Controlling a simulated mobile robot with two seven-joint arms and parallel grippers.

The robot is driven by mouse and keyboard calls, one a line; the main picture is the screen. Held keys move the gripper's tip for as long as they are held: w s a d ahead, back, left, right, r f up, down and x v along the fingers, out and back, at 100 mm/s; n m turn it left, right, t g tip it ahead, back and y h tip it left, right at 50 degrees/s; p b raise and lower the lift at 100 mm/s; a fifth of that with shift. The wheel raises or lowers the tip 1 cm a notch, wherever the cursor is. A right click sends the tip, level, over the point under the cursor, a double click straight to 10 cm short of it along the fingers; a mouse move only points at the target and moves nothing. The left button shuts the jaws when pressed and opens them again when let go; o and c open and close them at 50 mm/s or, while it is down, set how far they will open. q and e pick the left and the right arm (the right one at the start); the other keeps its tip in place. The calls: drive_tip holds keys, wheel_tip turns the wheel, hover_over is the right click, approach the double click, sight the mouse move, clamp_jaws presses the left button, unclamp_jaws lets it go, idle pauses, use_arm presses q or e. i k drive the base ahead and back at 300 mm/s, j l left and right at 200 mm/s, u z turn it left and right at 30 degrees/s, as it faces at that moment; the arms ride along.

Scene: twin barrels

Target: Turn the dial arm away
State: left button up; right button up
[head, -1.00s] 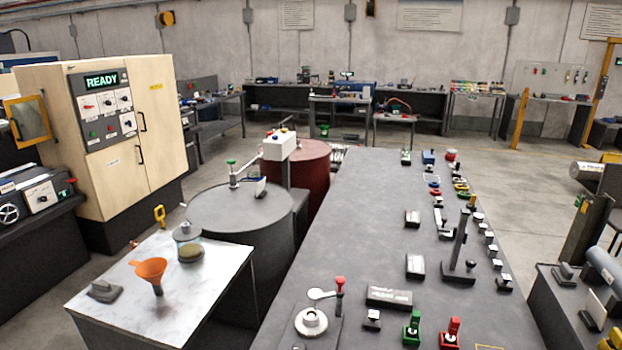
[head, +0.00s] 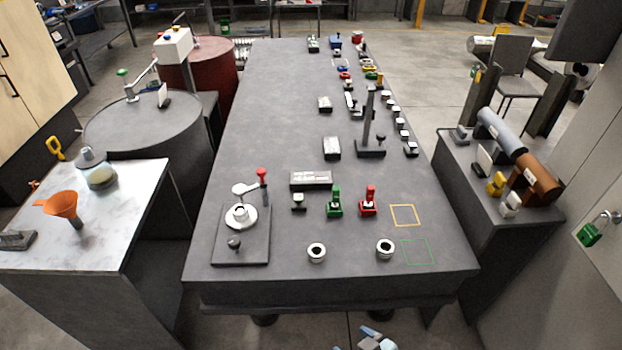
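The dial (head: 240,216) is a round white piece on a dark square plate at the near left of the long grey table. A pale dial arm (head: 248,188) sits above it and reaches right to an upright handle with a red knob (head: 262,173). The red knob is toward the far right corner of the plate. A small black knob (head: 234,243) is at the plate's near side. A grey and blue part (head: 370,340), apparently my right gripper, shows at the bottom edge, well away from the dial and mostly cut off. My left gripper is not in view.
A side table with an orange funnel (head: 62,206) stands left. The table's near edge is mostly clear.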

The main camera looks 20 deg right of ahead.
sight(240, 189)
drive_tip(key=i+j+z, duration=0.1)
drive_tip(key=i+j, duration=0.95)
